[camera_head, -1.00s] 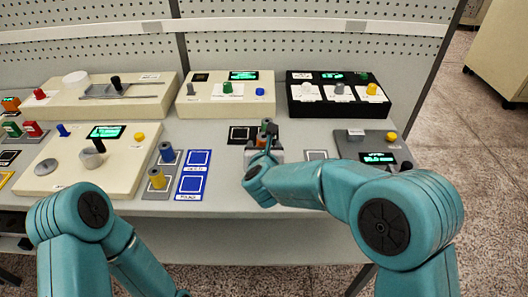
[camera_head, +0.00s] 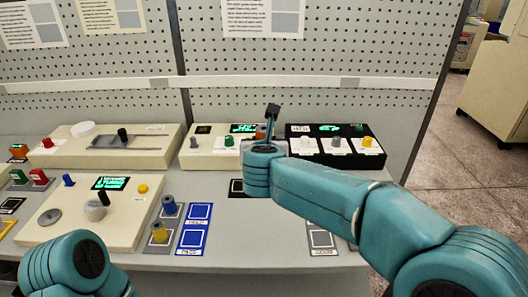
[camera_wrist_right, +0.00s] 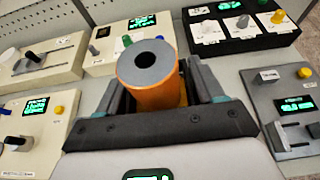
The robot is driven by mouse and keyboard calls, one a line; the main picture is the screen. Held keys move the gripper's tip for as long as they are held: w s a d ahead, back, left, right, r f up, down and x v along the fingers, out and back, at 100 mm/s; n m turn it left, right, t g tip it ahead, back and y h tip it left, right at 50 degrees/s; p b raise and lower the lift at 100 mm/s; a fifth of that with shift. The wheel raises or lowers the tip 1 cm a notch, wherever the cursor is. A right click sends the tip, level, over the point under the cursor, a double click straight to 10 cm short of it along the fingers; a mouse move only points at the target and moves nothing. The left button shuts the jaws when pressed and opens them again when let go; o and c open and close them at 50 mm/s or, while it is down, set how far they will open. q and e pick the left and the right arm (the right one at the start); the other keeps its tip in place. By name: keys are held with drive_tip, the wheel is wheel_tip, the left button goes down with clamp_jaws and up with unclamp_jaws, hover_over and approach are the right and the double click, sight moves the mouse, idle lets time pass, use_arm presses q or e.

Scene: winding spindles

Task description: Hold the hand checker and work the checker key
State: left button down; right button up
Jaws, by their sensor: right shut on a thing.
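My right gripper (camera_head: 272,118) is raised in front of the back row of panels. It is shut on an orange spindle (camera_wrist_right: 148,88), a cylinder with a grey, hollow top that stands up between the fingers in the right wrist view. A small orange part of it shows beside the gripper in the head view. I cannot pick out the hand checker or its key for certain. A grey device (camera_wrist_right: 290,112) with a lit display and yellow knob stands to the right in the wrist view; my right arm largely hides it in the head view. My left gripper is out of view.
A black panel (camera_head: 338,154) with several knobs and a cream panel (camera_head: 212,160) stand at the back. A blue spindle (camera_head: 169,205) and a yellow spindle (camera_head: 158,232) stand left of blue square mats (camera_head: 199,212). Bare table (camera_head: 262,232) lies in front.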

wheel_tip(320, 180, down, 19)
drive_tip(key=b, duration=1.8)
drive_tip(key=shift+r, duration=0.1)
drive_tip(key=shift+s+f+b, duration=0.1)
drive_tip(key=shift+f+b, duration=0.5)
drive_tip(key=shift+b, duration=0.05)
idle(0.6)
drive_tip(key=shift+f, duration=0.2)
idle(1.9)
